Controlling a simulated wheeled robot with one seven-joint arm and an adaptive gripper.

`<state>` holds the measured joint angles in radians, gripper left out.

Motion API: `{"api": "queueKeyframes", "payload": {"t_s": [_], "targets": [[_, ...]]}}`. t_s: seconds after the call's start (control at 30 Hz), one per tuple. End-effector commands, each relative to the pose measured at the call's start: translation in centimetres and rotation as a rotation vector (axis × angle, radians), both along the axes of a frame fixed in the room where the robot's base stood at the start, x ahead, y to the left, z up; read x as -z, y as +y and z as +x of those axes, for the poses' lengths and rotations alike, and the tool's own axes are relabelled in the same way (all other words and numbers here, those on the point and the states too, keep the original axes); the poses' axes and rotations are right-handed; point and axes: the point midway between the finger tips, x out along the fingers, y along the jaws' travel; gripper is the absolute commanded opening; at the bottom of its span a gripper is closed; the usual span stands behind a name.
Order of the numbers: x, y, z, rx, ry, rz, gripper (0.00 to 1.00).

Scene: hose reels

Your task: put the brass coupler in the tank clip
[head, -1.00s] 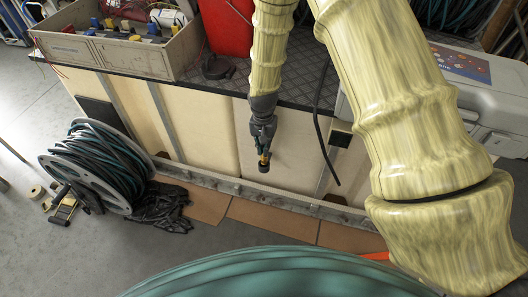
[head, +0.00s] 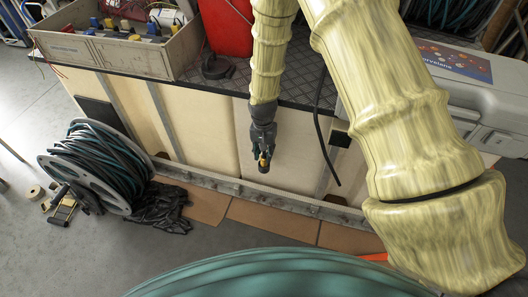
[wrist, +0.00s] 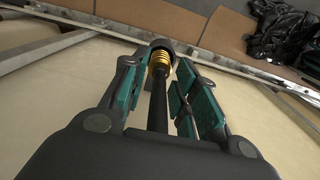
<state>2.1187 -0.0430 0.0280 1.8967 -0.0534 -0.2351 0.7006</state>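The brass coupler (head: 263,159) is a small ribbed gold piece with a dark end, in front of the pale bench panel. In the wrist view the coupler (wrist: 160,65) sits at the fingertips, with a black stem running back towards the palm. My gripper (head: 262,144) points down and has teal finger pads. In the wrist view its fingers (wrist: 163,72) lie on both sides of the coupler and seem closed on it near their tips. The coupler hangs clear of the floor and rail with no other support in sight. I cannot make out the tank clip.
A hose reel (head: 97,165) lies on the floor at left beside crumpled black plastic (head: 160,205). A metal rail (head: 240,189) runs along the bench base. The bench top holds a grey crate (head: 125,52), red container (head: 228,25) and grey case (head: 460,85). A black hose (head: 321,125) hangs at right.

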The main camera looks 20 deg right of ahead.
Motion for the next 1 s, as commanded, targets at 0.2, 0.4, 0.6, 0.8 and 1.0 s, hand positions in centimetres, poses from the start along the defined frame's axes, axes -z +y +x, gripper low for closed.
{"api": "queueKeyframes", "payload": {"t_s": [0.2,0.4,0.6,0.8,1.0], "targets": [[-0.9,0.0,0.0,0.0,-0.001,0.0,0.29],[-4.1,0.0,0.2,-0.001,-0.004,0.0,0.29],[-7.8,0.1,0.2,0.001,-0.002,0.0,0.29],[-10.7,0.1,0.2,-0.001,-0.002,0.0,0.29],[-12.1,0.1,0.1,0.0,0.0,0.0,0.29]]}}
